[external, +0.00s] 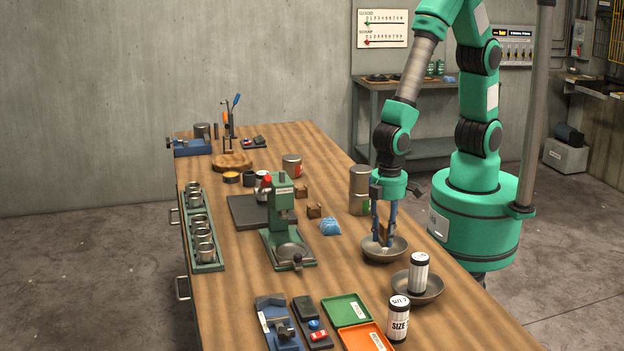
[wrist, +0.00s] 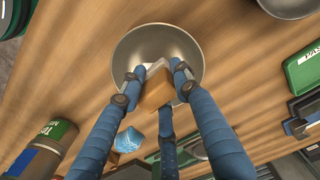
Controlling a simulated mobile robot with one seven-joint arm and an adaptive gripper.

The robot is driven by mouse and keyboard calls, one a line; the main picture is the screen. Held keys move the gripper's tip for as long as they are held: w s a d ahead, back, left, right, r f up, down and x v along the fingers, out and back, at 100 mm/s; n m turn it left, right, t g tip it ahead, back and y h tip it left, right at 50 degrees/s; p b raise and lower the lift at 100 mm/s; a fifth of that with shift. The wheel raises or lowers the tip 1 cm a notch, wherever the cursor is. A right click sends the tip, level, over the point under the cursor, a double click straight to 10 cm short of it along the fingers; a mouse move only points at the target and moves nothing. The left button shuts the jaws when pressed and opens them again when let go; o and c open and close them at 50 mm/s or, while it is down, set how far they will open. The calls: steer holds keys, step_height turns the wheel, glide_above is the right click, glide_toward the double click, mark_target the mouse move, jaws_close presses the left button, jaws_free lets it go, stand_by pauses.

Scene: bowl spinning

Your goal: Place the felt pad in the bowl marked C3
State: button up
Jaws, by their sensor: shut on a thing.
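My gripper (external: 383,240) points down over a grey metal bowl (external: 398,253) near the right side of the table. Its blue fingers are shut on a tan block-like piece with a pale side, seemingly the felt pad (wrist: 156,90). In the wrist view the pad overlaps the lower part of the bowl (wrist: 160,38). I cannot tell whether it touches the bowl. A second grey bowl (external: 433,291) stands nearer the camera with a black-and-white canister (external: 419,272) in it. No C3 mark is readable on either bowl.
A blue crumpled cloth (external: 330,226) and a tall metal tin (external: 359,190) stand left of my gripper. A green press (external: 283,228) is mid-table. Green (external: 346,309) and orange (external: 365,338) trays and another canister (external: 398,319) are at the front.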

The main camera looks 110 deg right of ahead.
mark_target(386, 225)
steer(key=shift+f, duration=1.25)
steer(key=shift+f+b, duration=0.1)
steer(key=shift+b, duration=0.2)
steer(key=o, duration=1.2)
steer(key=shift+c, duration=0.2)
step_height(386, 225, up, 12)
steer(key=p, duration=0.2)
steer(key=shift+p, duration=0.3)
